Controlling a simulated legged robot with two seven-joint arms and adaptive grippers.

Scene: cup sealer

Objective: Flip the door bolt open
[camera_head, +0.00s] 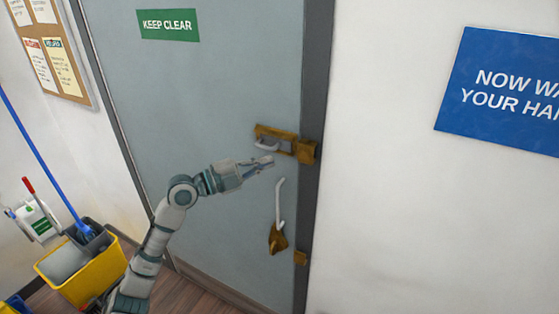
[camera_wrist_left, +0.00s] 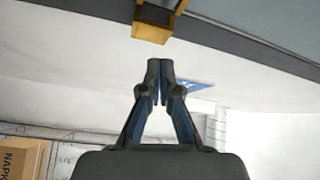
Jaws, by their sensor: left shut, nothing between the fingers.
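The door bolt (camera_head: 276,141) is a brass plate with a grey bar and a pale handle, mounted on the grey door (camera_head: 220,90) near its right edge. Its brass catch (camera_head: 306,151) sits on the dark frame. My left gripper (camera_head: 268,160) is shut and empty, just below the bolt handle; I cannot tell whether it touches. In the left wrist view my left gripper (camera_wrist_left: 158,66) has its fingertips together, and a brass piece (camera_wrist_left: 153,33) shows above them. My right gripper is not in view.
A pale lever handle (camera_head: 280,203) with a brass base hangs below the bolt. A yellow mop bucket (camera_head: 85,270) stands at the lower left. A blue sign (camera_head: 505,90) is on the right wall. The wall between sign and frame is clear.

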